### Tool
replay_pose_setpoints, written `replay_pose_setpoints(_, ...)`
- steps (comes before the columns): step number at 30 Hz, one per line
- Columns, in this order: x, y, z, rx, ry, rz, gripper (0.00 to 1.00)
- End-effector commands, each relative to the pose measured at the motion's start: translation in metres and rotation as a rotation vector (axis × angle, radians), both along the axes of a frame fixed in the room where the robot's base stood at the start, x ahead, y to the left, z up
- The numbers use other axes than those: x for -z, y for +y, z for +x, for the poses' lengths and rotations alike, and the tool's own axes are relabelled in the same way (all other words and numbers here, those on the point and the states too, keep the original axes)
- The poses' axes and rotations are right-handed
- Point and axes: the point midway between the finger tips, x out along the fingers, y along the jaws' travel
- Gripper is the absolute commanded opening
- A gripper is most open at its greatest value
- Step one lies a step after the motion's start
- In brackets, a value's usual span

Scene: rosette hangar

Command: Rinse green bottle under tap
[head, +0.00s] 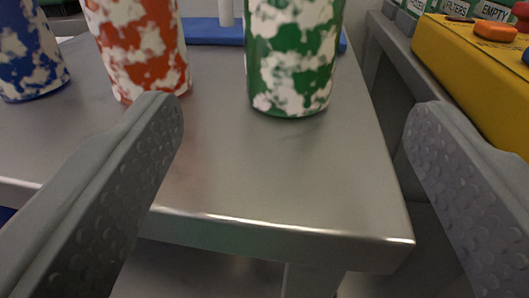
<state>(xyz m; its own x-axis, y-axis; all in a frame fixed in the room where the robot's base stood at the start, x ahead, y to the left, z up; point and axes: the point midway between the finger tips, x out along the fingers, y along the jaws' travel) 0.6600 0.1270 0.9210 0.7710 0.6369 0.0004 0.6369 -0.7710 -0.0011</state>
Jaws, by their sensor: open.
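The green bottle (291,60), mottled with white patches, stands upright on the grey metal table (250,170), close to its right edge. Its top is cut off by the upper edge of the picture. My gripper (295,125) is open and empty, its two textured fingers spread wide at the left and right. The bottle shows beyond the fingers, between them and apart from both. No tap can be made out in this view.
An orange-and-white bottle (140,45) and a blue-and-white bottle (27,50) stand to the left. A blue flat object (208,32) lies behind. A yellow box (480,75) with coloured buttons is at the right, past a gap beside the table.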

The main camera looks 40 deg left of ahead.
Motion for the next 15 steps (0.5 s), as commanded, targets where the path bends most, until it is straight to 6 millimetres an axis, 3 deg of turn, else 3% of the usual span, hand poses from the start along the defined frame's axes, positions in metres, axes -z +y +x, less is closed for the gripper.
replay_pose_setpoints(15, 0.000, 0.030, 0.034, -0.001, -0.001, -0.001, 0.71)
